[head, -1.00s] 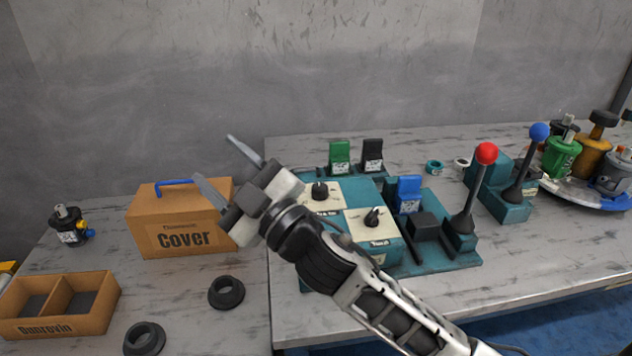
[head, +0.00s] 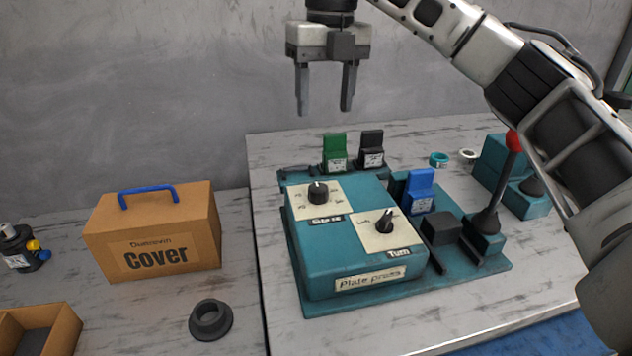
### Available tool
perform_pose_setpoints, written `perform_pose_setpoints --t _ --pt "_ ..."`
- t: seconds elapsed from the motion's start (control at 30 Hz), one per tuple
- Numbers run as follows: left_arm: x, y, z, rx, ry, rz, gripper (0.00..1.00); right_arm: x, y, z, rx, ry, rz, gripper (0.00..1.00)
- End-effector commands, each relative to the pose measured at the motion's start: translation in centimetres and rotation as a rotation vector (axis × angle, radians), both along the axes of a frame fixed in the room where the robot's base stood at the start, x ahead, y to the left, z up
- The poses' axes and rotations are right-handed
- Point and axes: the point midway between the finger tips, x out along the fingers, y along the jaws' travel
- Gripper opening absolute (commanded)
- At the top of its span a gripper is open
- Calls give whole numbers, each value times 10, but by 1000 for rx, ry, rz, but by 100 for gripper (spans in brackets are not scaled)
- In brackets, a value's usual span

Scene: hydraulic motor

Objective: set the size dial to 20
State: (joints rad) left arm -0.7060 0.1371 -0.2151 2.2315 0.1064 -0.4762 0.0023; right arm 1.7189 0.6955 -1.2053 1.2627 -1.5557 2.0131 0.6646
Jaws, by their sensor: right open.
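The size dial (head: 318,193) is a black knob on a cream plate at the back left of the teal plate press (head: 345,248). Its pointer is toward the back; the scale numbers are too small to read. A second black dial (head: 384,221), on a plate labelled Turn, sits to its right and nearer. My right gripper (head: 324,92) is open and empty, fingers pointing down, well above and behind the size dial. It touches nothing. My left gripper is not in view.
Green (head: 334,151), black (head: 371,149) and blue (head: 420,190) blocks stand around the press. A red-knobbed lever (head: 497,180) rises at its right, partly near my arm. A cover box (head: 155,232) and black ring (head: 211,319) lie left.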

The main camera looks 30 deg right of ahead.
Motion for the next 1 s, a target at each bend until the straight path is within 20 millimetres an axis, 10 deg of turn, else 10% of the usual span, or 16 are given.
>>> perform_pose_setpoints --t 0.6,1.0 --pt "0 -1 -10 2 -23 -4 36 -1 8 -124 3 3 5 55" --pt "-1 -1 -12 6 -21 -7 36 0 10 -153 4 -1 7 55"
